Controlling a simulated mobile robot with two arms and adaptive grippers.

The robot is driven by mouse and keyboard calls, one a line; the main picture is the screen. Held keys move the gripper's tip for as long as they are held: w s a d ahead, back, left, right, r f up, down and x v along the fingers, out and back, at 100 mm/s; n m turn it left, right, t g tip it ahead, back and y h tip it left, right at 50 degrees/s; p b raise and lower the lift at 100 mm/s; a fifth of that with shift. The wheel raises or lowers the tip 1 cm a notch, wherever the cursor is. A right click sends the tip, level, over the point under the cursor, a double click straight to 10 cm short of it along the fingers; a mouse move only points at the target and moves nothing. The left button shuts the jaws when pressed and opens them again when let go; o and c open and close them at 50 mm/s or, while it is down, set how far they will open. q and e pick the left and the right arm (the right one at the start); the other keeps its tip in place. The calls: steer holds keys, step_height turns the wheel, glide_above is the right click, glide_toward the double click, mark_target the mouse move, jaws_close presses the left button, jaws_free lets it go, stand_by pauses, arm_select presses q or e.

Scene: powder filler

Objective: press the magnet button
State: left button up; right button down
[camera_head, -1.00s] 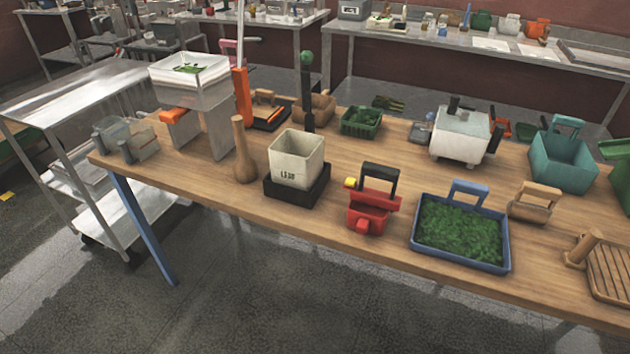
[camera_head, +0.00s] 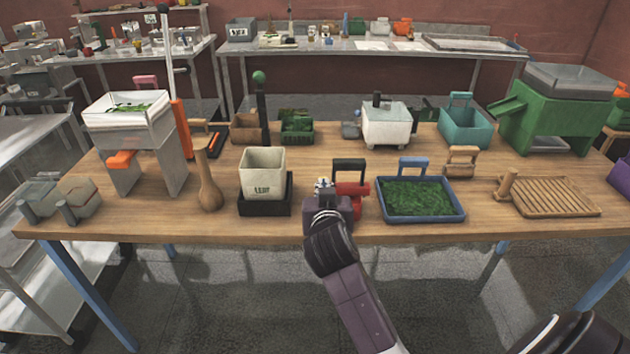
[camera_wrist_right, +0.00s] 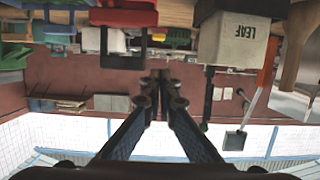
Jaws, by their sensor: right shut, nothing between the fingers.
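The red magnet device (camera_head: 359,197) with a black handle stands near the front edge of the wooden table. Its left side is hidden behind my right gripper (camera_head: 323,186), and I cannot see the yellow button now. My right gripper is shut and empty, with its tips just left of the device in the head view. I cannot tell whether they touch it. In the right wrist view, which is upside down, the red device (camera_wrist_right: 124,17) and its black handle show left of the shut fingers (camera_wrist_right: 160,84). My left gripper is not in view.
A cream box on a black base (camera_head: 264,208) stands left of my right gripper. A blue tray of green leaves (camera_head: 462,213) is close on the device's right. A wooden pestle (camera_head: 209,185), a white cart-like box (camera_head: 387,126) and a green machine (camera_head: 550,125) surround them.

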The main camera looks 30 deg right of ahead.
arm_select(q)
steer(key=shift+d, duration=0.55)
arm_select(e)
steer(key=shift+d+r, duration=0.2)
steer(key=shift+r, duration=0.65)
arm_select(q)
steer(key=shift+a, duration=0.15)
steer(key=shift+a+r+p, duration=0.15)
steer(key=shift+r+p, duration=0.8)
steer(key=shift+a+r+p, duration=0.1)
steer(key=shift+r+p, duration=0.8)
arm_select(e)
steer(key=w+d+f, duration=0.5)
steer(key=w+f, duration=0.1)
steer(key=w, duration=0.2)
steer(key=shift+f, duration=0.3)
steer(key=shift+w, duration=0.1)
